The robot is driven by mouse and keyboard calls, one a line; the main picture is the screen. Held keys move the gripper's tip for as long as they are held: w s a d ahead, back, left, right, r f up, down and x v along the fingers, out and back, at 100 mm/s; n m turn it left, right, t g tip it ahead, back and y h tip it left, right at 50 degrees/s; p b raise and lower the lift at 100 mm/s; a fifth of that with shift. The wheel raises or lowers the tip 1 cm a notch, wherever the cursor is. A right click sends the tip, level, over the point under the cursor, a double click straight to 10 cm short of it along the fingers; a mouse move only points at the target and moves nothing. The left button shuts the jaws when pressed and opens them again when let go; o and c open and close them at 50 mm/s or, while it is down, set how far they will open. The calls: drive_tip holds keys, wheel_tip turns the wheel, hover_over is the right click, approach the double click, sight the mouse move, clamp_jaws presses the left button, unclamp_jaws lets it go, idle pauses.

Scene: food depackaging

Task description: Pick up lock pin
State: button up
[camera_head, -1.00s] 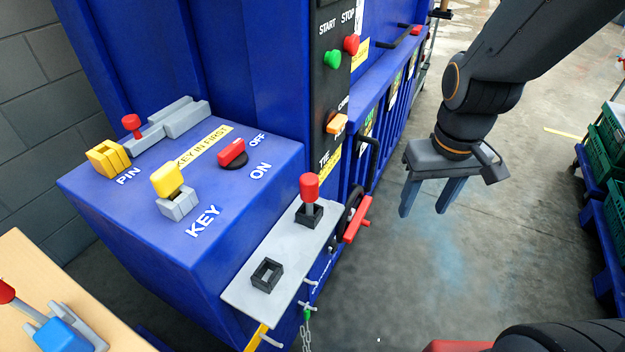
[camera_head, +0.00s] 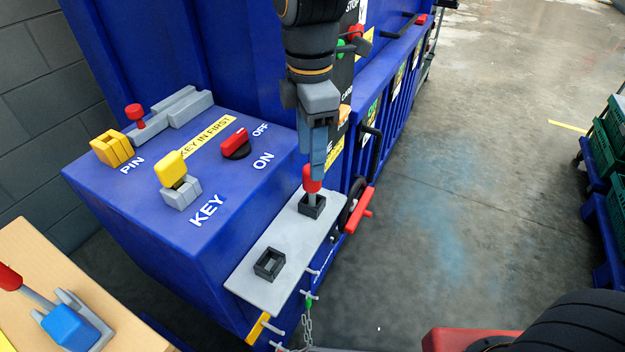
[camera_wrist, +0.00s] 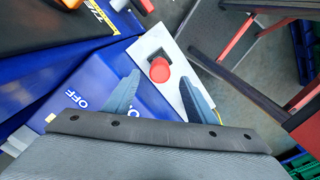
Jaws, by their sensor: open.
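The lock pin, with a red head (camera_head: 312,180) on a grey shaft, stands upright in a black square socket (camera_head: 312,207) on the grey plate (camera_head: 300,238). My gripper (camera_head: 314,168) points down at the red head, its fingers seen edge-on in the head view. In the wrist view the red head (camera_wrist: 160,70) appears between the tips of the two open fingers (camera_wrist: 161,76), with gaps on both sides. The fingers are not closed on it. How far the tips reach down past the head is hard to tell.
A second, empty black socket (camera_head: 269,264) is nearer on the plate. The blue control box (camera_head: 130,200) carries a yellow key (camera_head: 171,168), a red switch (camera_head: 235,143) and another red-headed pin (camera_head: 135,114). A red handle (camera_head: 360,211) juts out right of the plate.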

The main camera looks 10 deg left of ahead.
sight(312, 190)
drive_tip(key=shift+d+f+p, duration=0.1)
drive_tip(key=shift+f+p, duration=0.7)
drive_tip(key=shift+f, duration=1.7)
